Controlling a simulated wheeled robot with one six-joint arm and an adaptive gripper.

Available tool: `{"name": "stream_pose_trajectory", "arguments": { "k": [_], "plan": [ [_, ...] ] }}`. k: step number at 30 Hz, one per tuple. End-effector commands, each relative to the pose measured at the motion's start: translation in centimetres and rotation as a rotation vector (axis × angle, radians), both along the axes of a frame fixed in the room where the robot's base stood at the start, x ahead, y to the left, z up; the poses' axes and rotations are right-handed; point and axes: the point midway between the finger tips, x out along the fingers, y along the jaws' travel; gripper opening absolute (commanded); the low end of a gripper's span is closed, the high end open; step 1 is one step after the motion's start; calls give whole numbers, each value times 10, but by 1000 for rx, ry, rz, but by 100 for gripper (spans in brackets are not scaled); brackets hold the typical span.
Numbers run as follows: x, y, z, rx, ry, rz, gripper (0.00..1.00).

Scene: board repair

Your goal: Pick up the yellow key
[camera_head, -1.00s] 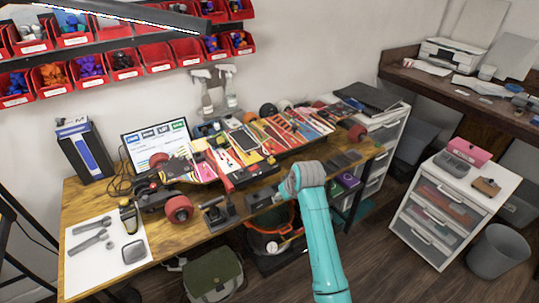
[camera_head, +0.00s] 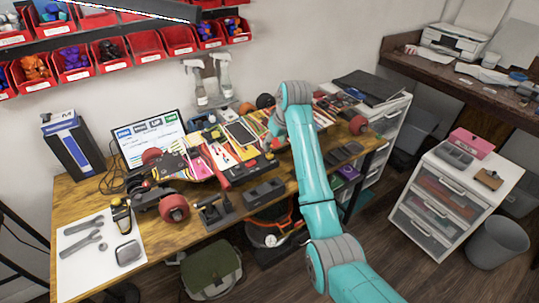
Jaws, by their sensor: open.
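I cannot make out a yellow key clearly. Yellow patches show among the parts around the colourful skateboard deck (camera_head: 227,158) on the wooden workbench (camera_head: 85,196), but none is clearly a key. A yellow-and-black hand tool (camera_head: 121,213) lies on the white mat at the bench's left. My teal arm reaches over the right part of the bench. Its grey joint stands above the decks, and a wrist part shows just left of it. My gripper is not visible; the arm hides the spot behind it.
Red wheels (camera_head: 174,208) and grey holders (camera_head: 263,190) line the bench's front edge. Spray bottles (camera_head: 222,75) and a laptop (camera_head: 148,138) stand at the back. Red bins (camera_head: 178,40) hang above. A white drawer unit (camera_head: 450,200) stands to the right, with open floor before it.

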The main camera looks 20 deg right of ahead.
Motion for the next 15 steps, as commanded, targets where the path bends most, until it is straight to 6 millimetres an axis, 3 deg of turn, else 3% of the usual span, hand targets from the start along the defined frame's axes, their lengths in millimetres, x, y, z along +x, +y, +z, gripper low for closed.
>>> {"name": "stream_pose_trajectory", "arguments": {
  "k": [5,15],
  "plan": [
    [3,2,-10,0,0,0,54],
    [12,10,-51,-1,0,0,54]
  ]
}}
